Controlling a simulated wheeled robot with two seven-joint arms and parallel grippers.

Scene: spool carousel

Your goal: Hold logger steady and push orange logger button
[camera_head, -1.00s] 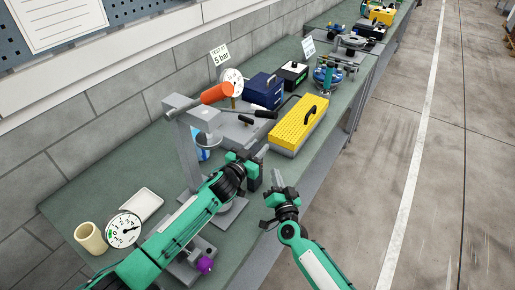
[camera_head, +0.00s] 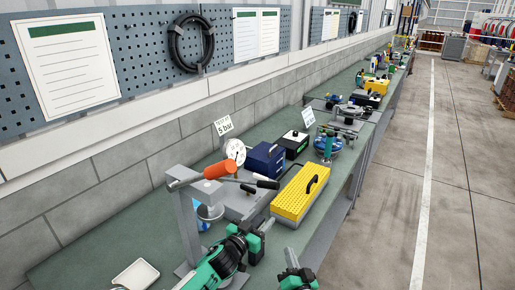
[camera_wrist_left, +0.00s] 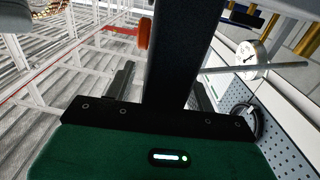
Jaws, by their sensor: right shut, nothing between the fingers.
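I cannot make out an orange button on any device. A black box with a pale top and a green patch (camera_head: 295,144) stands at the back of the bench; I cannot tell whether it is the logger. A dark blue box (camera_head: 265,159) stands beside it. My left gripper (camera_head: 257,240) is low, in front of the grey lever press; in the left wrist view its fingers (camera_wrist_left: 163,92) are apart, with a dark upright bar (camera_wrist_left: 178,45) showing between them and gaps at its sides. My right gripper (camera_head: 296,268) is shut and empty by the bench's front edge.
The press (camera_head: 189,225) has an orange-gripped lever (camera_head: 218,170). A yellow case with a black handle (camera_head: 299,194) lies at the front edge. A dial gauge (camera_head: 235,151) stands behind, and a white tray (camera_head: 136,275) lies at front left. The aisle on the right is clear.

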